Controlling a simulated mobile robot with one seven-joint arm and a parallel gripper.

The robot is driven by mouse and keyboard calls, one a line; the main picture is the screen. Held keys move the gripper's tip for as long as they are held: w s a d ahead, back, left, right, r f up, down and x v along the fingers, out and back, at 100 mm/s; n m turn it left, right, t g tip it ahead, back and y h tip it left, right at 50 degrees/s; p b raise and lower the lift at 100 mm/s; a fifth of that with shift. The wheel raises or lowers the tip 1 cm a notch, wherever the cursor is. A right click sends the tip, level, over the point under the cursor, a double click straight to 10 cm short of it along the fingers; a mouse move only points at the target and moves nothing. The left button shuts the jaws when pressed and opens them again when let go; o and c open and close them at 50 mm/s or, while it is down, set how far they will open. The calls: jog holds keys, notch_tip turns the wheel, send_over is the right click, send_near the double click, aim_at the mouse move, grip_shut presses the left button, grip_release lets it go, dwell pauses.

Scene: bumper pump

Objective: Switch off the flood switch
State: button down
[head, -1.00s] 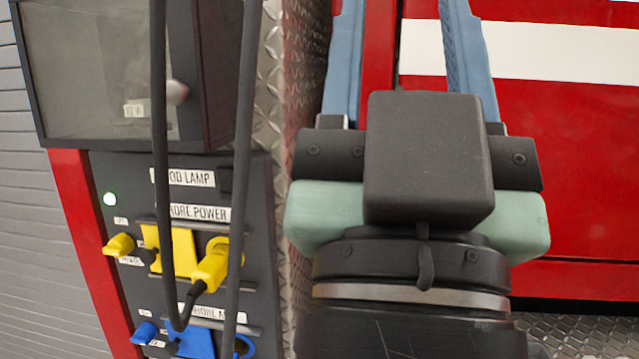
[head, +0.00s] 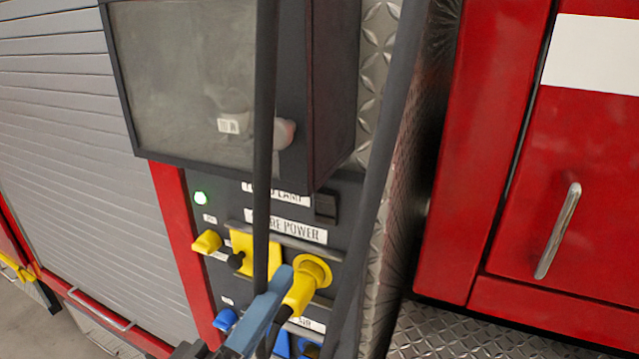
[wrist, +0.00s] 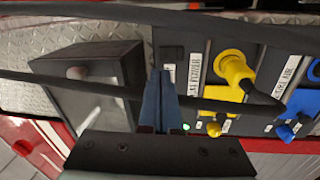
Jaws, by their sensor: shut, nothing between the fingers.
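The lamp label (head: 277,194), partly covered by a cable, reads as flood lamp. A small black rocker switch (head: 325,207) sits at its right end on the dark panel; its position is too small to tell. In the wrist view a dark switch (wrist: 173,53) shows beside the lamp label (wrist: 195,68), beyond my fingertips. My gripper (head: 284,275) is shut and empty, its blue fingers below the switch in the head picture, overlapping the yellow plug. In the wrist view my gripper (wrist: 160,75) points at the panel between the box and the labels.
Two black cables (head: 264,120) (head: 385,150) hang in front of the panel. A box with a glazed front (head: 190,80) juts out above it. A yellow plug (head: 305,285), yellow lever (head: 206,241) and blue lever (head: 226,319) are close by. A green light (head: 201,198) glows.

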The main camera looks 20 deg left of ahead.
jog(key=shift+s+a+f+n, duration=0.45)
jog(key=shift+a+f+n, duration=0.1)
jog(key=shift+n, duration=0.35)
jog(key=shift+r, duration=0.1)
jog(key=p, duration=0.6)
send_near(329, 203)
jog(key=w, duration=0.2)
jog(key=w+r, duration=0.1)
jog(key=w, duration=0.2)
jog(key=shift+w+d+r, duration=0.1)
jog(key=shift+w, duration=0.85)
